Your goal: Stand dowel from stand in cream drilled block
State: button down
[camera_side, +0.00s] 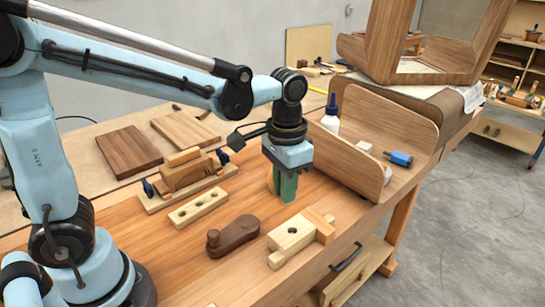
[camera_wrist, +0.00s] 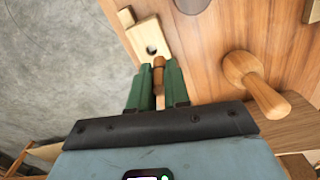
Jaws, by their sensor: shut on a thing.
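The cream drilled block (camera_side: 291,234) lies near the bench's front edge with a dark hole in its top. It also shows in the wrist view (camera_wrist: 150,38), just beyond my fingertips. My gripper (camera_side: 287,192) points down behind the block, apart from it. Its green fingers (camera_wrist: 158,78) are shut on a slim brown wooden piece, apparently the dowel (camera_wrist: 159,64). The side view hides the held piece behind the fingers. I cannot tell exactly how high its lower end is. I cannot tell for certain which piece is the stand.
A round-based turned wooden post (camera_wrist: 242,68) stands right of my fingers. A dark brown piece with a knob (camera_side: 232,236) and a pale strip with several holes (camera_side: 198,207) lie left of the block. A wooden-walled tray (camera_side: 350,158) and a white bottle (camera_side: 331,115) are behind.

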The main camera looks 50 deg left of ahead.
jog(key=shift+m, duration=0.4)
jog(key=shift+w+d+f, duration=0.15)
jog(key=shift+d+f, duration=0.15)
jog(key=shift+f, duration=0.65)
jog(key=shift+w+d+f, duration=0.1)
jog(key=shift+d+f, duration=0.25)
jog(key=shift+f, duration=0.65)
jog(key=shift+w+d+f, duration=0.15)
jog(key=shift+d+f, duration=0.15)
jog(key=shift+f, duration=0.65)
jog(key=shift+f, duration=0.95)
jog(key=c, duration=1)
grip_release()
jog(key=shift+o, duration=0.2)
jog(key=o, duration=0.4)
jog(key=shift+c, duration=0.2)
